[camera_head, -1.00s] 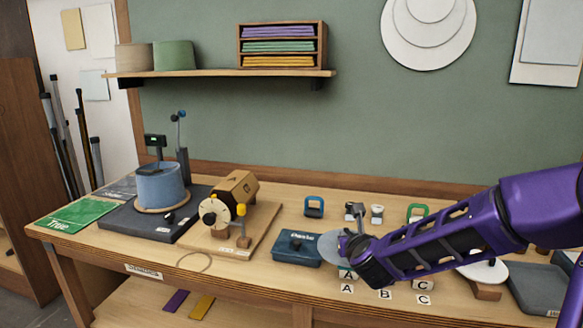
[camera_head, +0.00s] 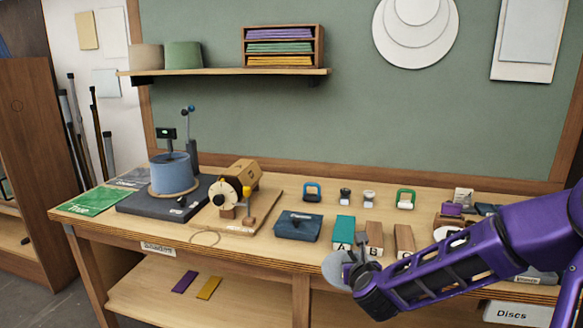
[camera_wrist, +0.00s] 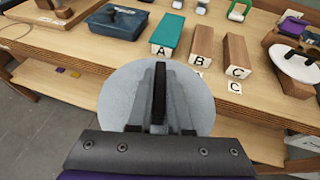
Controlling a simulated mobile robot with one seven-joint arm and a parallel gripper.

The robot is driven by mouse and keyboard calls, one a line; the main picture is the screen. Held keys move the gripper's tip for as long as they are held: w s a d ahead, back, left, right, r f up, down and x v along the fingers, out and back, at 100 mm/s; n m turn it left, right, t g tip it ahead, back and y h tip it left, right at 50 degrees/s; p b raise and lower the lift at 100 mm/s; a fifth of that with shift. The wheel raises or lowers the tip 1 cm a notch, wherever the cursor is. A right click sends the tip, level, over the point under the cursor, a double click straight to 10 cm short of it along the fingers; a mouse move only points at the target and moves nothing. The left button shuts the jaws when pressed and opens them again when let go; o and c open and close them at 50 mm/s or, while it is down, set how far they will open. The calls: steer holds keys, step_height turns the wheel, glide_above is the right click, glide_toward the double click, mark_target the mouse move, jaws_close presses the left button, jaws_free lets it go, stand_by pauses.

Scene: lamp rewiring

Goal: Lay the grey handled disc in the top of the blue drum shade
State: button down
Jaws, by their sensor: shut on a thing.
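The grey handled disc (camera_head: 336,268) is held by my gripper (camera_head: 352,272) in front of the bench's front edge. In the wrist view the disc (camera_wrist: 115,92) lies flat ahead of the palm. My gripper (camera_wrist: 159,92) is shut on its dark upright handle. The blue drum shade (camera_head: 172,174) stands upright at the left of the bench, on a round wooden base over a dark plinth. It is far to the left of my gripper. A dark post with a small display stands behind it, and its top opening is hard to make out.
A tan motor-like device (camera_head: 236,184) on a wooden board stands right of the shade. A dark blue box (camera_head: 298,226) and blocks marked A, B and C, with a teal one (camera_head: 344,231), sit along the bench front. A shelf (camera_head: 230,75) hangs above.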

steer(key=s+a+f, duration=0.1)
steer(key=s+f, duration=0.3)
steer(key=f, duration=0.3)
steer(key=shift+s+f, duration=0.35)
steer(key=shift+s, duration=0.05)
steer(key=shift+r, duration=0.1)
